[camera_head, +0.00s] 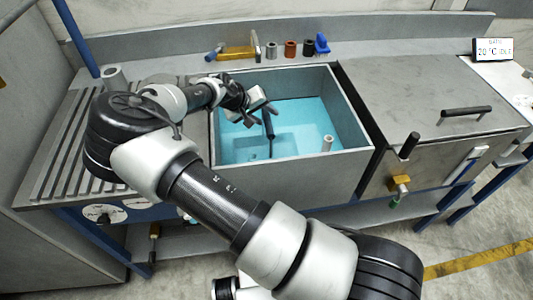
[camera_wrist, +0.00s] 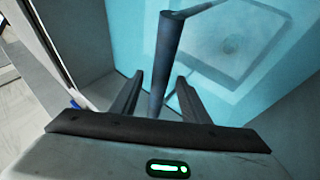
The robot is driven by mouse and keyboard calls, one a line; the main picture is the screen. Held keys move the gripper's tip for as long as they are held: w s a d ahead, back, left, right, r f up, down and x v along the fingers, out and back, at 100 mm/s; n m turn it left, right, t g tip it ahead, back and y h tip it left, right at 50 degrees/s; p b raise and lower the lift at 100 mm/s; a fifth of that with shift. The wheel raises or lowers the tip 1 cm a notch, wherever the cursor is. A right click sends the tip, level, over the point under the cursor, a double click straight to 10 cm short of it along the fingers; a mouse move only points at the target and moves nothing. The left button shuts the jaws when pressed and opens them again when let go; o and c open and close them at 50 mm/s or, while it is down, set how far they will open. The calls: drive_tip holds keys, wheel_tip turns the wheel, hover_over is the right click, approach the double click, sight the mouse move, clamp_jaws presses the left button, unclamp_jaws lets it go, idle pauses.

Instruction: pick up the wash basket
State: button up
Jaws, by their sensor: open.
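The wash basket shows mainly as a dark upright handle (camera_wrist: 169,40) in the wrist view, with a thin bar reaching right from its top. The same dark handle (camera_head: 269,126) stands in the blue basin in the head view. The rest of the basket is hard to make out; a blurred squarish shape (camera_wrist: 235,45) lies low in the blue in the wrist view. My gripper (camera_wrist: 160,76) is open, with one finger on each side of the handle. Whether either finger touches it I cannot tell.
The basin (camera_head: 357,128) has grey walls around the handle. A light upright post (camera_head: 327,144) stands inside at the front right. A closed grey lid (camera_head: 430,95) lies to the right. A ribbed drainboard (camera_head: 60,150) is left. Small coloured parts (camera_head: 290,48) line the back ledge.

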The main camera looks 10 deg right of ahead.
drive_tip(key=x, duration=0.5)
drive_tip(key=shift+d, duration=0.1)
clamp_jaws()
drive_tip(key=shift+w+r, duration=0.1)
idle(1.1)
